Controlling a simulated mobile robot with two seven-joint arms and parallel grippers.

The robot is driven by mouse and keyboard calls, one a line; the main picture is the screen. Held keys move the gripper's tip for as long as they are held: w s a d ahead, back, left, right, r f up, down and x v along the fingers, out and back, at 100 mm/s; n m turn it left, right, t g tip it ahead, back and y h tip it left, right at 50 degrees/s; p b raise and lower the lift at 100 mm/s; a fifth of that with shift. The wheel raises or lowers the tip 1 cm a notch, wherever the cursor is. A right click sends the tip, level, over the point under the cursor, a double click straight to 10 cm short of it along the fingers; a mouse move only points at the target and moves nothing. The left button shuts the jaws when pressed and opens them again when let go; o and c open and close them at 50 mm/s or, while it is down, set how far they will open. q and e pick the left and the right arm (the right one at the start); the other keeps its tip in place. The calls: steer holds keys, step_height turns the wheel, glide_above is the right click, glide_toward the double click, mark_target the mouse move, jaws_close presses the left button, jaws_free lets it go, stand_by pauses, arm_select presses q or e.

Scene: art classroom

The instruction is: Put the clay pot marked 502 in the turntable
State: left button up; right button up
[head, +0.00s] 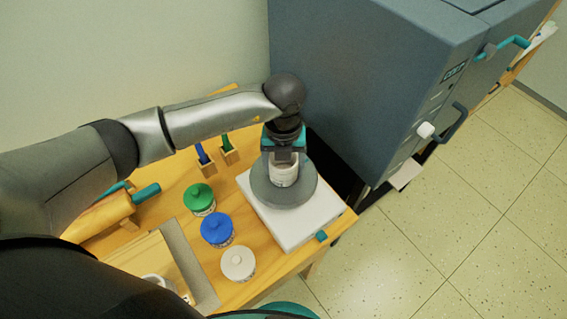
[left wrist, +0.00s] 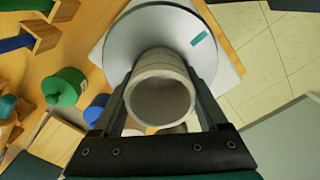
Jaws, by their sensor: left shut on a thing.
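The clay pot (head: 284,174) is pale and cylindrical, with dark marks on its side that are too small to read. My left gripper (head: 284,158) is shut on it from above, over the turntable. The turntable has a round grey disc (head: 265,191) on a white square base (head: 289,231). In the left wrist view the pot's open rim (left wrist: 160,92) sits between the two fingers, with the disc (left wrist: 150,25) behind it. I cannot tell whether the pot's bottom touches the disc. My right gripper is not in view.
Jars with green (head: 199,197), blue (head: 217,228) and white (head: 238,262) lids stand left of the turntable. Blue and green handled tools in wooden blocks (head: 207,165) stand behind them. A large grey kiln-like cabinet (head: 360,80) stands close on the right. A tray (head: 188,262) lies at front left.

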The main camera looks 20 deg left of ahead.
arm_select(q)
steer(key=o, duration=1.4)
steer(key=shift+r, duration=0.1)
step_height(320, 180, up, 8)
steer(key=p, duration=0.6)
steer(key=shift+p, duration=0.4)
steer(key=shift+s, duration=0.15)
